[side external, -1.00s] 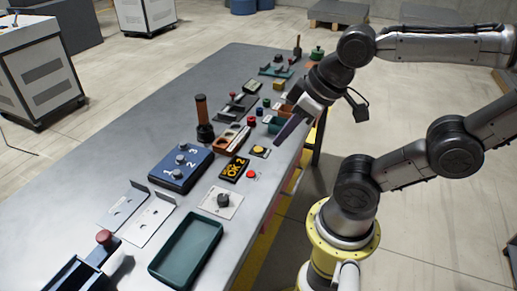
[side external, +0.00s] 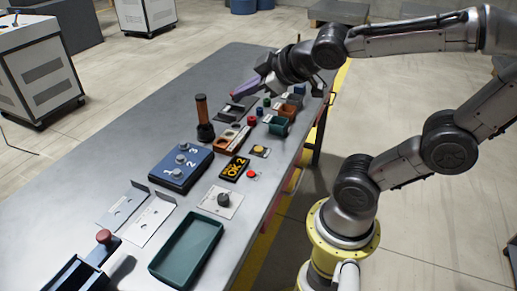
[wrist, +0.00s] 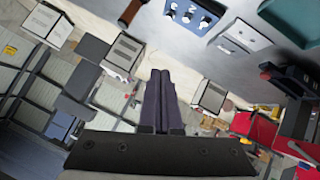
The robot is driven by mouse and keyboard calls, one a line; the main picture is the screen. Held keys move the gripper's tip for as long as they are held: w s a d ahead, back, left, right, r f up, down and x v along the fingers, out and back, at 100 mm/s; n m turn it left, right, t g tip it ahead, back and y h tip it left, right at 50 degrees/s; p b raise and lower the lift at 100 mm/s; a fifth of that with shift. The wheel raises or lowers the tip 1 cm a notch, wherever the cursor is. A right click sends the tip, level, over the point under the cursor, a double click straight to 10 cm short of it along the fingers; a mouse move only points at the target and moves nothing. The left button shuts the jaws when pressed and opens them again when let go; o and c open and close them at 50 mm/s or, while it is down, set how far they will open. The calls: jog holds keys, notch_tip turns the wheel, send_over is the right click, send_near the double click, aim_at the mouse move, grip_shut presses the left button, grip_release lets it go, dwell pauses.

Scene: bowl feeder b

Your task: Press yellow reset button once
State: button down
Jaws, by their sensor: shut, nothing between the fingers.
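The yellow button (side external: 260,150) sits on a small plate near the right edge of the table, in the side view.
A red button (side external: 253,174) lies just in front of the yellow one. Nearby are a knob plate (side external: 222,202), a blue numbered box (side external: 181,168), an upright brown handle (side external: 203,112) and a green tray (side external: 187,250).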

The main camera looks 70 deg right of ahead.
jog(key=w+d+f+n, duration=0.1)
jog(key=w+d+n, duration=0.1)
jog(key=w+d, duration=0.25)
jog(key=g, duration=0.2)
send_over(262, 149)
notch_tip(262, 149, down, 17)
jog(key=shift+a+h, duration=0.1)
jog(key=shift+h, duration=0.2)
jog(key=shift+f, duration=0.15)
jog(key=shift+f, duration=4.3)
jog(key=shift+f, duration=0.1)
jog(key=shift+f, duration=0.3)
